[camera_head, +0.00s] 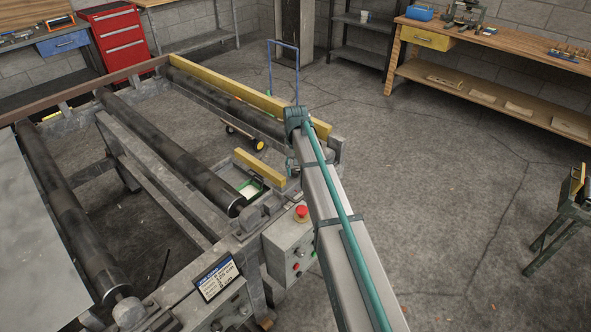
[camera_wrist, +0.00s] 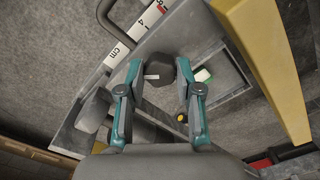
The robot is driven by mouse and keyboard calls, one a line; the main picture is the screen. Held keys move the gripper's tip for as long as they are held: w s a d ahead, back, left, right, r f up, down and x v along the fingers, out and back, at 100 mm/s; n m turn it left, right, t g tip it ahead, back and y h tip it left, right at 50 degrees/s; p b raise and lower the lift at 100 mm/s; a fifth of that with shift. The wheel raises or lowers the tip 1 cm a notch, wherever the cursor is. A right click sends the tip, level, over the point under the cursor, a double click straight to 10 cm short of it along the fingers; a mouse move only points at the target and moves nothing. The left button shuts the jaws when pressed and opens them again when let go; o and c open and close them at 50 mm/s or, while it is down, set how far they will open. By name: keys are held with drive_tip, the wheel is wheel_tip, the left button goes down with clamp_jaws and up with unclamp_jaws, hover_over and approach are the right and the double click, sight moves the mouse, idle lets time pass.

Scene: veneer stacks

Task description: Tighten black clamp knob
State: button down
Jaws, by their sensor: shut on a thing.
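The black clamp knob (camera_wrist: 160,72) is a dark, faceted knob with a small white mark on its face, in the upper middle of the wrist view. My gripper (camera_wrist: 159,66) has its two teal-and-grey fingers on either side of the knob, shut on it. The knob sits over a grey metal plate (camera_wrist: 205,42). In the head view my arm covers the working spot, so the knob and fingertips cannot be made out there.
A white scale marked in cm (camera_wrist: 118,54) lies left of the knob. A yellow beam (camera_wrist: 265,65) runs close on the right. In the head view, a control box with a red button (camera_head: 301,212) stands near my arm, beside the roller frame (camera_head: 160,155).

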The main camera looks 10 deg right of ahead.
sight(295, 170)
drive_tip(key=m, duration=0.4)
drive_tip(key=shift+m, duration=0.3)
drive_tip(key=m, duration=0.4)
drive_tip(key=shift+m, duration=0.4)
drive_tip(key=c, duration=0.8)
unclamp_jaws()
drive_tip(key=shift+o, duration=0.2)
wheel_tip(295, 170, up, 12)
